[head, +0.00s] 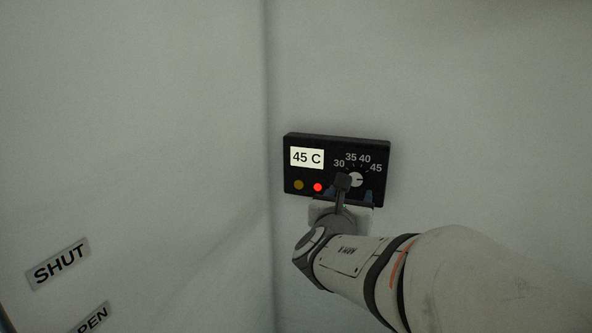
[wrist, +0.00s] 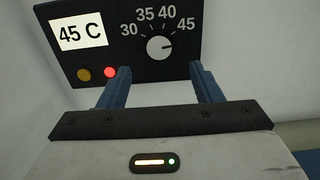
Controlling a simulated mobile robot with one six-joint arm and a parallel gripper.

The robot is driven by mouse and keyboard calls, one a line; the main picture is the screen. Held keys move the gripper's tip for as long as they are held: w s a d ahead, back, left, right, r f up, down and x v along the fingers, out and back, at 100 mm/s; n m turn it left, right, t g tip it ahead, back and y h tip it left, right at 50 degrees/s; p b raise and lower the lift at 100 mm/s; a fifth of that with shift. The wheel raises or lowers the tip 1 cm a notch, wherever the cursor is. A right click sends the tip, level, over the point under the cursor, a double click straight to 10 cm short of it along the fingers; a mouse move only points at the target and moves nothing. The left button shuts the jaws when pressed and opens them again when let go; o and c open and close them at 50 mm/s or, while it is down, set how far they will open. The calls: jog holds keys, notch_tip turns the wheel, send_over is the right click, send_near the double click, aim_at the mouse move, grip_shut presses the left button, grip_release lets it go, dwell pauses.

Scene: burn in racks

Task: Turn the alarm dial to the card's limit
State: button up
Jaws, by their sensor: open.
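The alarm dial (wrist: 158,48) is a round white knob on a black box (head: 337,146) fixed to the pale wall. Printed around it are 30, 35, 40 and 45. Its dark pointer line points right, near the 45 mark. A white panel (wrist: 82,33) on the box reads "45 C"; I see no separate limit card. My gripper (wrist: 160,70) is open, with blue fingers just below the dial, one to each side of it. Nothing is between them, and I see no contact with the dial. In the head view my wrist partly hides the dial (head: 357,180).
An amber round light or button (wrist: 84,75) and a lit red one (wrist: 109,72) are at the box's lower left. A "SHUT" label (head: 58,264) and a partly cut-off label ending in "PEN" (head: 90,318) are at the lower left. A wall corner runs left of the box.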

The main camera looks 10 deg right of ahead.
aim_at(355, 180)
jog(key=p+x, duration=0.1)
jog(key=x, duration=0.6)
jog(key=shift+w+d, duration=0.2)
jog(key=shift+w, duration=0.05)
jog(key=c, duration=1)
jog(key=shift+f+b, duration=0.1)
jog(key=shift+b, duration=0.2)
jog(key=shift+b, duration=0.3)
jog(key=shift+n, duration=0.3)
jog(key=o, duration=1)
